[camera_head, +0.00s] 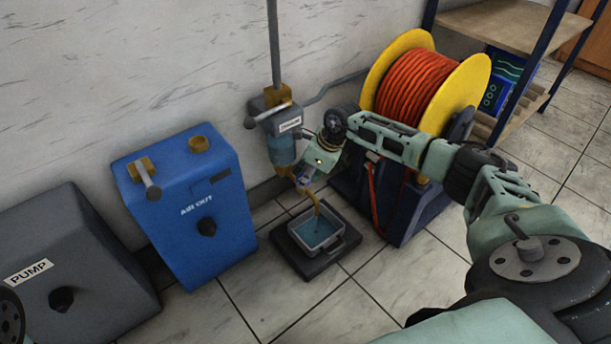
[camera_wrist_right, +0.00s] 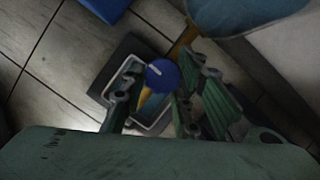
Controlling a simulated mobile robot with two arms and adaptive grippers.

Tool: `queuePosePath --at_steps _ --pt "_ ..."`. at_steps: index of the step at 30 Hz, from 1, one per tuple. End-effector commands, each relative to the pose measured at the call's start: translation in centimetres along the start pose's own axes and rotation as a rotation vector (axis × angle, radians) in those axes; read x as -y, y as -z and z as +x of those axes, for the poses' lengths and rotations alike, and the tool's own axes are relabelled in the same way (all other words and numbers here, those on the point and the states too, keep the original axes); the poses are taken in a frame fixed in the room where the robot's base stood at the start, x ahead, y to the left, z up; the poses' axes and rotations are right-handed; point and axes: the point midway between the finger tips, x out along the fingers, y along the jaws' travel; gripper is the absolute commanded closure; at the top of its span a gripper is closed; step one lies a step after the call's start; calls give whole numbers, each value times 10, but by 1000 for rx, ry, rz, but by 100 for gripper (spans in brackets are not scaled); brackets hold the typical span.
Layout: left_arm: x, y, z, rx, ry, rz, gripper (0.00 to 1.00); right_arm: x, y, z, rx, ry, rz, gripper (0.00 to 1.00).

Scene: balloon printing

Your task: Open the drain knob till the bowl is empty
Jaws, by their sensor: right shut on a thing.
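The filter unit (camera_head: 276,112) is mounted on a pipe by the wall, with a translucent blue bowl (camera_head: 281,150) under its labelled head. The bowl also shows at the top of the wrist view (camera_wrist_right: 240,12); its liquid level is unclear. Below it is the blue drain knob (camera_wrist_right: 163,77), between the fingers of my right gripper (camera_wrist_right: 150,92), which is shut on it. In the head view my right gripper (camera_head: 306,180) is small, beside the bowl's lower end. A yellow-brown spout or stream (camera_head: 315,207) runs down to a grey tray (camera_head: 342,238) holding blue liquid.
A blue AIR OUT box (camera_head: 187,215) and a grey PUMP box (camera_head: 75,255) stand to the left. A yellow reel of red hose (camera_head: 415,88) is close to my right arm. A shelf (camera_head: 515,25) is behind. The tiled floor in front is clear.

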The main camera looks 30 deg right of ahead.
Motion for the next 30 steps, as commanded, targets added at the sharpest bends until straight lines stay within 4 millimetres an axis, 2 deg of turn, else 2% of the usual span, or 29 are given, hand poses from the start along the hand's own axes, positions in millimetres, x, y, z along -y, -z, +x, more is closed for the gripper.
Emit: queuePosePath --at_steps 1,17,18,22,30 --pt "0 0 0 0 0 0 60 -9 -6 2 8 -23 -16 98" --pt "0 0 0 2 0 -1 60 -10 -3 3 1 -36 -37 98" --pt "0 0 -1 2 1 -1 60 -10 -3 3 1 -36 -37 71" --pt "0 -1 -1 4 1 -1 60 -10 -3 3 1 -36 -36 60" --pt "0 -1 -1 5 1 0 60 -7 -2 2 2 -30 -34 59"
